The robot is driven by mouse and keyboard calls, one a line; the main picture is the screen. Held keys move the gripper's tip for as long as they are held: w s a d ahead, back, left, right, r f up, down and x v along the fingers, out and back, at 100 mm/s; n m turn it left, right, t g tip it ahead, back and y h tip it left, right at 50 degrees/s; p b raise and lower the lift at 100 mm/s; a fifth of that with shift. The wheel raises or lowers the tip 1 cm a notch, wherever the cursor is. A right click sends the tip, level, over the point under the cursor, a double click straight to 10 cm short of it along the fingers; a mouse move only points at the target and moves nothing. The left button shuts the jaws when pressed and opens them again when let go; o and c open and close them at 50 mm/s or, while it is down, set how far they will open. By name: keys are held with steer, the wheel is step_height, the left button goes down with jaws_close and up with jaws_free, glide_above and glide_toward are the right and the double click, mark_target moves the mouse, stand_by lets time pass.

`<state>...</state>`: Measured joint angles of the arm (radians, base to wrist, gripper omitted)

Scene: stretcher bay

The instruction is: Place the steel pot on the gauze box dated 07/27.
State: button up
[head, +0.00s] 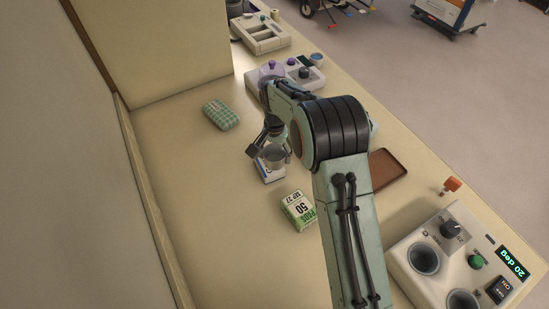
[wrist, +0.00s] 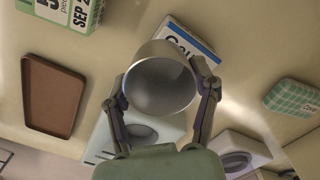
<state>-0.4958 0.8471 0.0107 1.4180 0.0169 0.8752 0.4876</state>
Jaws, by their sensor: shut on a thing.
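The steel pot (head: 277,157) is held between the fingers of my gripper (head: 270,150). The wrist view shows the pot (wrist: 160,82) large between both fingertips, its open mouth facing the camera. A white and blue box (head: 270,174) lies directly below the pot in the head view. In the wrist view this box (wrist: 196,42) shows beyond the pot, partly hidden, with large lettering cut off by the pot. I cannot tell whether the pot touches it. A green and white box (head: 299,210) reading "50" and "SEP 27" lies nearer the camera. No 07/27 date is readable.
A green checked case (head: 221,114) lies to the left. A brown tray (head: 388,171) lies right, behind my arm. A device with a purple knob (head: 290,72) stands behind, and a panel reading "20 deg" (head: 450,255) at lower right.

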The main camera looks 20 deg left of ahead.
mark_target(274, 160)
steer(key=shift+w+a+f, duration=0.15)
steer(key=shift+w+f, duration=0.1)
steer(key=shift+f, duration=1.6)
steer(key=o, duration=1.2)
steer(key=shift+f, duration=0.1)
